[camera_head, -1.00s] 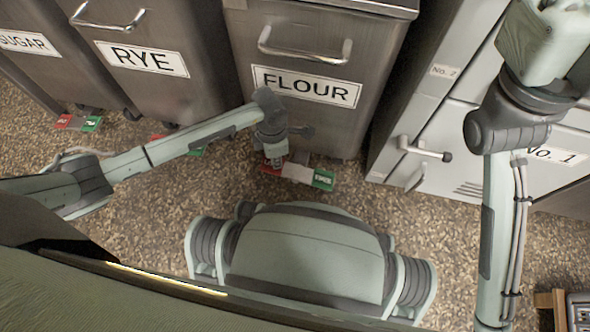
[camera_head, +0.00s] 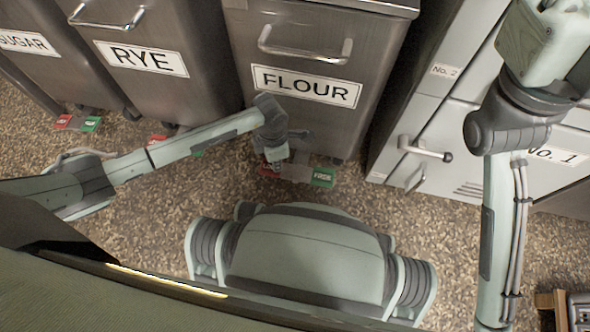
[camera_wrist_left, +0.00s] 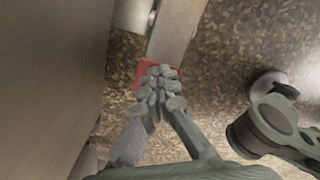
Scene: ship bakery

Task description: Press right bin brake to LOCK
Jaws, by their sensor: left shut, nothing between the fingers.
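The right bin is the steel bin labelled FLOUR (camera_head: 325,125). Its brake pedal (camera_head: 297,174) lies low at its front, with a green end (camera_head: 323,177) on the right and a red end (camera_head: 267,173) on the left, largely hidden by my gripper. My left gripper (camera_head: 275,165) is shut and empty, pointing down at the red end. In the left wrist view the closed fingertips (camera_wrist_left: 160,82) overlap the red end (camera_wrist_left: 144,74); whether they touch it I cannot tell. The pedal's grey bar (camera_wrist_left: 173,32) runs away from there. My right gripper is out of view.
The RYE bin (camera_head: 165,90) and SUGAR bin (camera_head: 35,65) stand to the left with their own red and green pedals. Pale cabinets (camera_head: 430,125) with handles stand to the right. The speckled floor (camera_head: 150,235) in front of the bins is clear apart from my own body.

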